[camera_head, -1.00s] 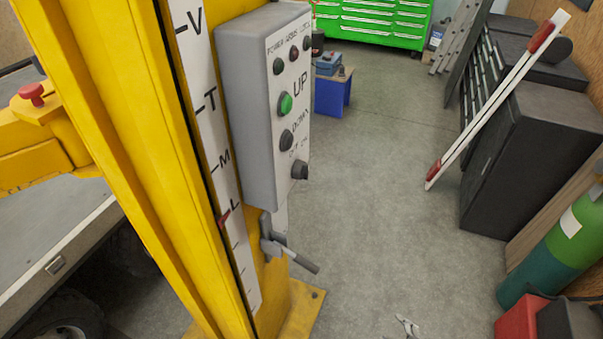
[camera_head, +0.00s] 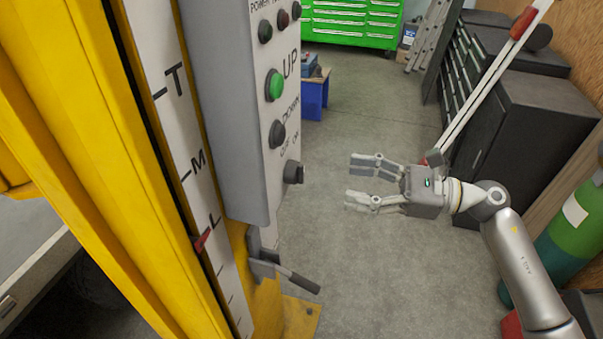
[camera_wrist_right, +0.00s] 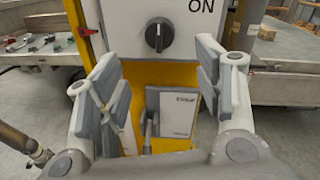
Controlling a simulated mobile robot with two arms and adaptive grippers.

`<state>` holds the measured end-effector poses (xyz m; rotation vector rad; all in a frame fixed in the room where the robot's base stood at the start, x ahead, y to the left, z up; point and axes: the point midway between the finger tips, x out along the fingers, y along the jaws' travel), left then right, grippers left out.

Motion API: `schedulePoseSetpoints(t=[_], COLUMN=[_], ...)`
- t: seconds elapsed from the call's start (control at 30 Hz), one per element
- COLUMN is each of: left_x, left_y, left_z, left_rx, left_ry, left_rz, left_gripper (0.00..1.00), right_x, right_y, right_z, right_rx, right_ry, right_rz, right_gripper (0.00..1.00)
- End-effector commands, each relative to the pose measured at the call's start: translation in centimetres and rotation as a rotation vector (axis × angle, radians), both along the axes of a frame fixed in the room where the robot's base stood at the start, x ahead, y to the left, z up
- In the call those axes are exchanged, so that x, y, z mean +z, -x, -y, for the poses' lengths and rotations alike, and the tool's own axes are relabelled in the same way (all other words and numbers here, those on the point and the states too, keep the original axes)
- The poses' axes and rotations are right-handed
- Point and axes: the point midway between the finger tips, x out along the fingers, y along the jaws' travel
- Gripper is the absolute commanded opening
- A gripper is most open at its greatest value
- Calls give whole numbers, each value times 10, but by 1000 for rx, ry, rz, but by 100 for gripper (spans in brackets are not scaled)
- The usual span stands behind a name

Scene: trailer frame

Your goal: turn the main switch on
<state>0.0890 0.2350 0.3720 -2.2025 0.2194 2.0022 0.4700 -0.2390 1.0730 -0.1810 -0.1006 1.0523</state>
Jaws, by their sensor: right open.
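The main switch (camera_head: 293,172) is a black rotary knob at the bottom of the grey control box (camera_head: 225,110), which is mounted on the yellow column. In the right wrist view the knob (camera_wrist_right: 159,36) sits upright on a white panel, with "ON" printed to its upper right. My right gripper (camera_head: 358,181) is open and empty, to the right of the knob and apart from it, its fingers pointing left. In the right wrist view its two fingers (camera_wrist_right: 158,95) stand either side below the knob. My left gripper is not in view.
A lever (camera_head: 285,275) sticks out below the box. A green UP button (camera_head: 275,86) and a dark DOWN button (camera_head: 277,133) sit above the knob. Black cabinets (camera_head: 545,120) and a green gas cylinder (camera_head: 575,235) stand at the right. Floor between is clear.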

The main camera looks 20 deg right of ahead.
Motion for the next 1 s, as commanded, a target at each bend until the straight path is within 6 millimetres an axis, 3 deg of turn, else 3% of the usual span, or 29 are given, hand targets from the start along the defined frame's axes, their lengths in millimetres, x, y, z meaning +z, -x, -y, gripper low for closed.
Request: schedulePoseSetpoints(t=[0.5,0.7,0.97,1.0], left_x=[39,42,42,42], left_y=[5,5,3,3], left_z=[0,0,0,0], left_rx=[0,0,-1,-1], left_ry=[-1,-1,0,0], left_rz=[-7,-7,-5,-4], left_gripper=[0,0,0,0], right_x=[4,2,0,0], right_y=[-44,-50,-50,-50], right_z=[-75,-86,-87,-87], right_rx=[-2,-3,-2,-2], right_ry=[-9,-8,-7,-7], right_rz=[-4,-4,-5,-5], right_gripper=[61,61,61,57])
